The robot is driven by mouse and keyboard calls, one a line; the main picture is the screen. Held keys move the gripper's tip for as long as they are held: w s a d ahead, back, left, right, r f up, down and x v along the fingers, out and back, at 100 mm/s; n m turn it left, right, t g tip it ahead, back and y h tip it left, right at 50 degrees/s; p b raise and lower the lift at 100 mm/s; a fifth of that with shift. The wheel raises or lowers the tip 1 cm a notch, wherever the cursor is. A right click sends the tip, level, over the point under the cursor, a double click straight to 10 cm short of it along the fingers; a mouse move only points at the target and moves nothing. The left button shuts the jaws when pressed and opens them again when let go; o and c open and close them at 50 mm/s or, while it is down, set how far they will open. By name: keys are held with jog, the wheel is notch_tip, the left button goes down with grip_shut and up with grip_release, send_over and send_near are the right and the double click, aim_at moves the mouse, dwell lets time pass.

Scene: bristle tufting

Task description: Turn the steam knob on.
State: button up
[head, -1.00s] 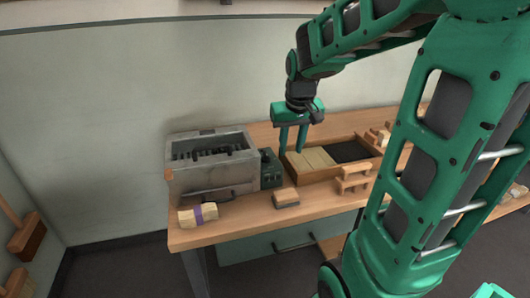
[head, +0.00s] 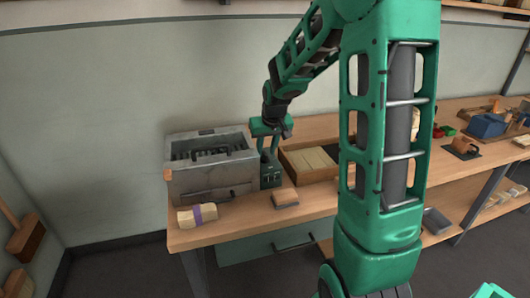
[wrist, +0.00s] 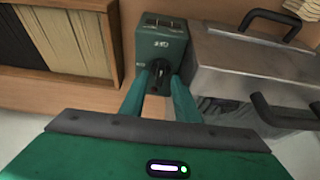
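The steam knob (wrist: 158,67) is a dark round knob on the face of a small green control box (wrist: 161,38). The box also stands on the bench in the head view (head: 270,175), beside the grey metal steamer (head: 212,177). My gripper (wrist: 157,83) is at the box, its two green fingers apart, one on each side of the knob's lower part. A gap shows between the fingers, and I cannot tell if they touch the knob. In the head view the knob itself is too small to make out.
A wooden tray (head: 289,166) with pale bristle bundles lies right of the box. A wooden brush block (head: 284,197) and a bundle with a purple band (head: 197,215) lie near the bench's front edge. The steamer has black handles close to my fingers.

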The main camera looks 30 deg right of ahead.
jog(key=shift+x, duration=0.75)
jog(key=shift+c, duration=0.6)
grip_shut()
jog(key=shift+d, duration=0.35)
jog(key=shift+a, duration=0.2)
